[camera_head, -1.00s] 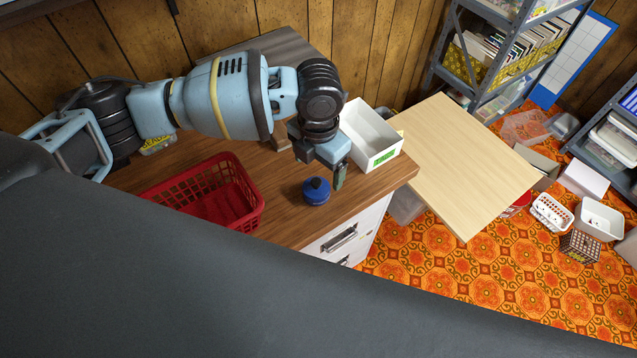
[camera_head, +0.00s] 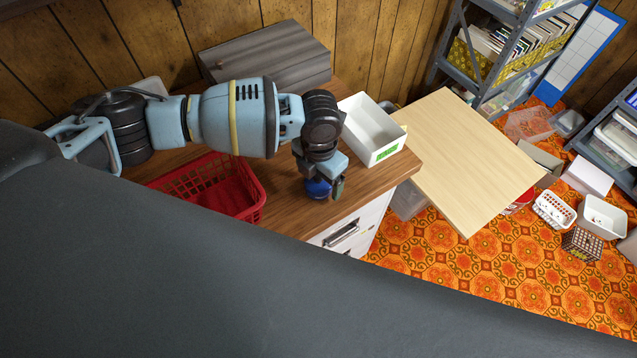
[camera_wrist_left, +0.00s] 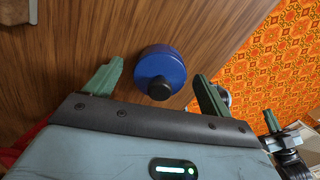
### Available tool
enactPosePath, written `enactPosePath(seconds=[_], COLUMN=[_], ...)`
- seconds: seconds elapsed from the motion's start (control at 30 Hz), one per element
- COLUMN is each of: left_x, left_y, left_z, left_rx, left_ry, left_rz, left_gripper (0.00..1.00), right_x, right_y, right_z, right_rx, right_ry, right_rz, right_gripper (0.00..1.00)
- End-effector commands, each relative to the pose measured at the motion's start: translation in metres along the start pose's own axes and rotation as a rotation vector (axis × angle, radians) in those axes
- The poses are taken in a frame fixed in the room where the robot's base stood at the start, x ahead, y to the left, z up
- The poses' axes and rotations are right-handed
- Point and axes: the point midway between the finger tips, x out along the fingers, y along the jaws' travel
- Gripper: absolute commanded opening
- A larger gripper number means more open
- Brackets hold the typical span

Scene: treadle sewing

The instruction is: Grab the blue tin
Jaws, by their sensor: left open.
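The blue tin (camera_head: 318,188) is a small round tin with a dark knob on its lid, standing on the wooden desk top (camera_head: 287,216). In the head view my left gripper (camera_head: 324,192) is right over it and hides part of it. In the left wrist view the blue tin (camera_wrist_left: 161,70) lies between the two green fingers of my open left gripper (camera_wrist_left: 157,88), with a gap visible on each side. Whether the fingers reach down around its body cannot be told.
A red basket (camera_head: 250,212) stands left of the tin. A white box with a green label (camera_head: 374,138) stands close on the right. A grey wooden box (camera_head: 268,56) is at the back by the wall. The desk's front edge is near the tin.

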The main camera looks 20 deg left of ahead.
Motion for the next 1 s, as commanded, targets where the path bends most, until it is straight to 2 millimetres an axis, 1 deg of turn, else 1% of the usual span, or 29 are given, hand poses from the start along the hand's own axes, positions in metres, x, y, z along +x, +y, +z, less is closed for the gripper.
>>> enactPosePath(seconds=[0.1, 0.5, 0.83, 1.0], left_x=[0.000, -0.001, -0.004, -0.017], left_y=[0.000, 0.000, 0.000, 0.000], left_z=[0.000, 0.000, 0.001, 0.001], left_rx=[0.000, 0.000, 0.001, 0.001], left_ry=[0.000, -0.001, -0.002, -0.004], left_rz=[0.000, 0.000, -0.001, -0.001], left_gripper=[0.83, 0.32, 0.32, 0.32], right_x=[0.000, -0.002, -0.002, -0.002], right_y=[0.000, -0.001, -0.001, -0.001], right_z=[0.002, 0.008, 0.006, 0.004], right_rx=[0.000, 0.002, 0.004, 0.004], right_ry=[-0.004, -0.016, -0.012, -0.008], right_rz=[0.000, -0.001, -0.001, -0.001], right_gripper=[0.00, 0.00, 0.00, 0.00])
